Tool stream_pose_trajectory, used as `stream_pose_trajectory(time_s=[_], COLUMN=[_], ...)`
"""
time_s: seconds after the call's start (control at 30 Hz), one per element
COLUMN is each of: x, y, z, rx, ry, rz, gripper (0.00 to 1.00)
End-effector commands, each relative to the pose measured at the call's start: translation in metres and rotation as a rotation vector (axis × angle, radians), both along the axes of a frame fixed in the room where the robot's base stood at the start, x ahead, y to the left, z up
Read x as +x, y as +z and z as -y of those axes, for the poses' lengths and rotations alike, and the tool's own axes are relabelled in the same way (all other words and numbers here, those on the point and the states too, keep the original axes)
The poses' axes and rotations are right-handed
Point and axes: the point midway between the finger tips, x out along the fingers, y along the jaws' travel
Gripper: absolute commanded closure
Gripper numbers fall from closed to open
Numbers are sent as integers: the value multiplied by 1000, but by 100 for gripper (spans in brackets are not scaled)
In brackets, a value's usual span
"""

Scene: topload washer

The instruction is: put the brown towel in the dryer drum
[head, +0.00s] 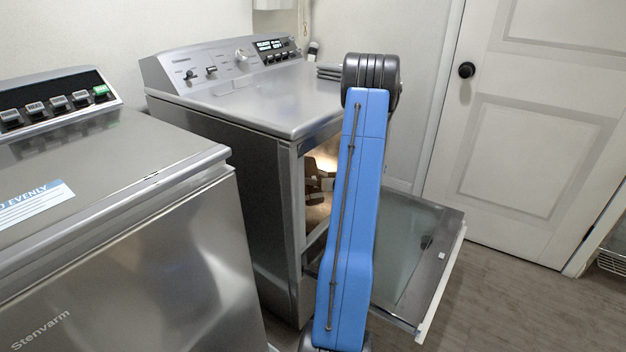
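The dryer (222,170) is the dark grey machine in the middle, with its front door (425,235) swung down open. Part of its lit drum (322,208) shows through the opening, left of my blue arm link. Dark brown shapes show inside the opening; I cannot tell whether they are the brown towel or something else. My arm stands upright in front of the opening and hides much of it. My gripper cannot be made out.
A stainless washer (120,250) with its lid closed stands at the left, close to the dryer. A white room door (530,130) with a black knob is at the back right. Wood-look floor (510,310) is free at the lower right, beyond the dryer's lowered door.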

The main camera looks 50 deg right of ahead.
Motion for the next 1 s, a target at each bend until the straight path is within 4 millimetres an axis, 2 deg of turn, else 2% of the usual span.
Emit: stream_pose_trajectory(time_s=[1.0], x=[0], y=[-33], z=[0], rx=[0], ry=[0], rz=[0], gripper=[69])
